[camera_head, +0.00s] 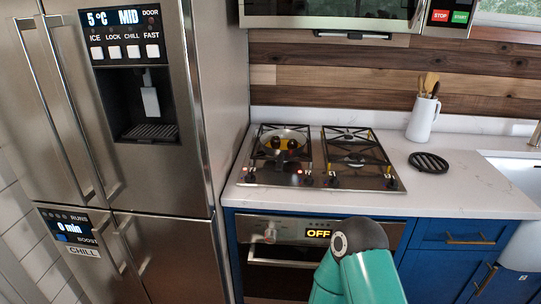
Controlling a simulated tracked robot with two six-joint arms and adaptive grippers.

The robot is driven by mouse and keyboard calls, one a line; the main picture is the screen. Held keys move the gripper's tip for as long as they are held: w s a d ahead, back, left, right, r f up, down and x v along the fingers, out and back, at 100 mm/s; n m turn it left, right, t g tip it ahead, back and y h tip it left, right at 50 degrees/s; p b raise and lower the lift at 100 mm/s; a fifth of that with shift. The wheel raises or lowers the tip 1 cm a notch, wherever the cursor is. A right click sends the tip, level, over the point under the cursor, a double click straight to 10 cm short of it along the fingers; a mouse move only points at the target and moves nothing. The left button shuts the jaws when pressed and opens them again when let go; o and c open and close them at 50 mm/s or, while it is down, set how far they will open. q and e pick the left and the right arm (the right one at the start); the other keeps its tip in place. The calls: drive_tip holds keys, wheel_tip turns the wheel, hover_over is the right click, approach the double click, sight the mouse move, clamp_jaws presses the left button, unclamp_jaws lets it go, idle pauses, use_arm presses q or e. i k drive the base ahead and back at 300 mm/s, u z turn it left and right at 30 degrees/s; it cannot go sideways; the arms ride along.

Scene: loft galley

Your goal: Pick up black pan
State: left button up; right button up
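A round pan (284,138) sits on the left side of the cooktop, toward the back. It looks grey and metallic rather than plainly black, with a yellowish patch and dark round shapes in or in front of it. I cannot make out its handle clearly. A black slatted round item (429,162), like a trivet, lies flat on the counter right of the cooktop. Neither of my grippers shows; only a teal link of my arm with a dark joint is in view at the bottom centre, in front of the oven.
The cooktop (360,182) has black grates, front knobs and small red lights. The oven (268,256) below reads OFF. A steel fridge (150,190) stands close on the left. A white jug (421,120) of utensils stands at the back right, near the sink (520,175). The front-right counter is clear.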

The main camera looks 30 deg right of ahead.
sight(282, 153)
drive_tip(key=z, duration=0.15)
drive_tip(key=i, duration=0.9)
drive_tip(key=u, duration=0.05)
